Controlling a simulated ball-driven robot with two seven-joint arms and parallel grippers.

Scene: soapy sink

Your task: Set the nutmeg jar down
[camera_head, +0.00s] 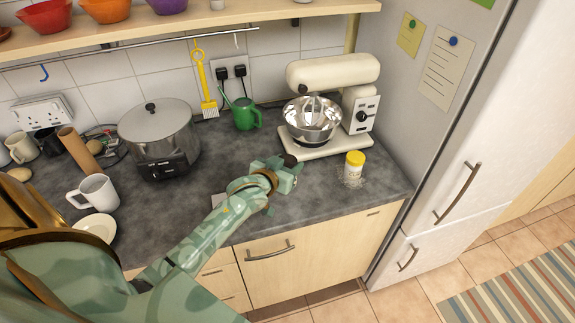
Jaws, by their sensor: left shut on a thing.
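My left gripper (283,174) reaches in from the left over the front part of the counter and is shut on a small jar with a dark round top (290,160). I take this to be the nutmeg jar; most of it is hidden by the fingers, and I cannot tell if its base touches the counter. The grey stone-look counter (320,187) shows bare around it. My right gripper is not in view.
A cream stand mixer (333,75) with a steel bowl stands behind the gripper. A steel pot (160,130), a white mug (96,191) and a green can (244,115) stand to the left. Pale powder lies around the yellow-lidded jar. The fridge (462,130) bounds the right side.

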